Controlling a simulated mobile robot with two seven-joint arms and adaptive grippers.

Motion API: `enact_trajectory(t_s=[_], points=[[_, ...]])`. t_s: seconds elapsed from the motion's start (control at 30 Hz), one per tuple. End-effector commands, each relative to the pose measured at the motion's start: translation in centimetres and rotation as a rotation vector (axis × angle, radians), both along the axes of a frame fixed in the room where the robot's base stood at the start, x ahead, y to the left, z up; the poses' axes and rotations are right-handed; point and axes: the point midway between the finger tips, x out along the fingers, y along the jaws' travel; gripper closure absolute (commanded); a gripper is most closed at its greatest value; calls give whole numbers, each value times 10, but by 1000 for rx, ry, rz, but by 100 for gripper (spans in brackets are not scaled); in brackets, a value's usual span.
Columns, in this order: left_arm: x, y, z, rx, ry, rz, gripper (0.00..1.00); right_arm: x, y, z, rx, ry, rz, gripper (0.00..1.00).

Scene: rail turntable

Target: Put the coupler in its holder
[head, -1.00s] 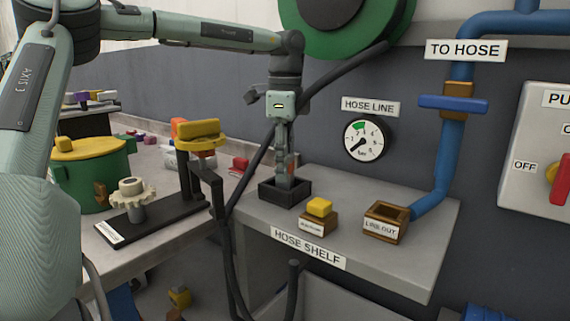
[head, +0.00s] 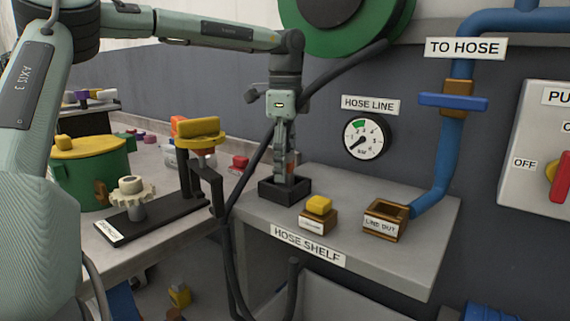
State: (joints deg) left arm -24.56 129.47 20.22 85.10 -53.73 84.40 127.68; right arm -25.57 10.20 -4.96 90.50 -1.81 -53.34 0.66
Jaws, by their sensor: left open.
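My left gripper (head: 285,168) points straight down over a black square open-topped holder (head: 283,195) at the back left of the hose shelf (head: 345,240). Its jaws are open, with the fingertips low at the holder's opening. A small orange piece (head: 292,163) shows beside the fingers and may be part of the coupler. The coupler's lower part and the inside of the holder are hidden by the fingers and the holder's wall, so I cannot tell how it sits. My right gripper is not in view.
On the shelf stand a yellow-topped wooden block (head: 318,213) and an open wooden box (head: 385,222). A black hose (head: 247,178) runs close behind my gripper. The shelf's front right is clear.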

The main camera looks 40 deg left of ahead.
Motion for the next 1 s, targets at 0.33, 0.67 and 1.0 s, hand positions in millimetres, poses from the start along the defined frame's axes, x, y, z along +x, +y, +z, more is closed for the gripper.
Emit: enact_trajectory(t_s=[0.33,0.67,1.0], points=[[1,0,37,3,-4,2,51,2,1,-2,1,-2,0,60],[0,0,104,2,-1,2,51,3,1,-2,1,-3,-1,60],[0,0,123,0,1,0,51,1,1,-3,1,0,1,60]])
